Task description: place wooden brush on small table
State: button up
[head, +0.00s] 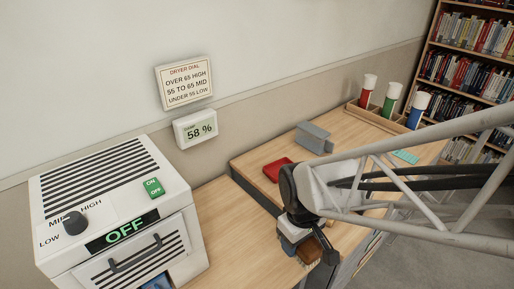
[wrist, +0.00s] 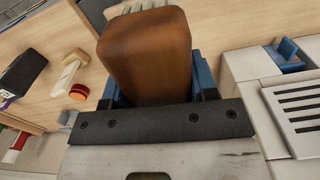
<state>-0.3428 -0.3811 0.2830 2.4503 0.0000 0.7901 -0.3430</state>
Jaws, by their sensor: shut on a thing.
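My gripper (head: 303,247) is shut on the wooden brush (head: 309,250), a brown block with rounded edges. In the wrist view the brush (wrist: 147,55) fills the space between the blue fingers of my gripper (wrist: 155,85). Wood tops show at two levels, and I cannot tell which is the small table.
The white dryer (head: 115,205) reads OFF. On the raised wood top (head: 262,155) are a red item (head: 276,169), a grey holder (head: 314,138) and a rack (head: 376,119) with red, green and blue bottles. A bookcase (head: 470,70) stands at the right. My arm hides part of the top.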

aim_at(298, 258)
jog(key=shift+s+a+f+n, duration=0.1)
jog(key=shift+s+f+n, duration=0.1)
jog(key=shift+s, duration=0.45)
jog(key=shift+s+f+n, duration=0.2)
jog(key=shift+s, duration=0.4)
jog(key=shift+s+a+f+n, duration=0.1)
jog(key=shift+s+f+n, duration=0.1)
jog(key=shift+s, duration=0.45)
notch_tip(298, 258, down, 16)
jog(key=shift+r, duration=0.25)
jog(key=shift+w, duration=0.15)
jog(key=w+a, duration=0.2)
jog(key=w, duration=0.3)
jog(key=w+a+f, duration=0.1)
jog(key=w, duration=0.4)
jog(key=w+a, duration=0.2)
jog(key=w, duration=0.3)
jog(key=shift+a+f, duration=0.2)
jog(key=shift+a, duration=0.1)
jog(key=shift+f, duration=1.8)
jog(key=shift+s+f, duration=0.1)
jog(key=shift+f, duration=0.05)
jog(key=o, duration=1)
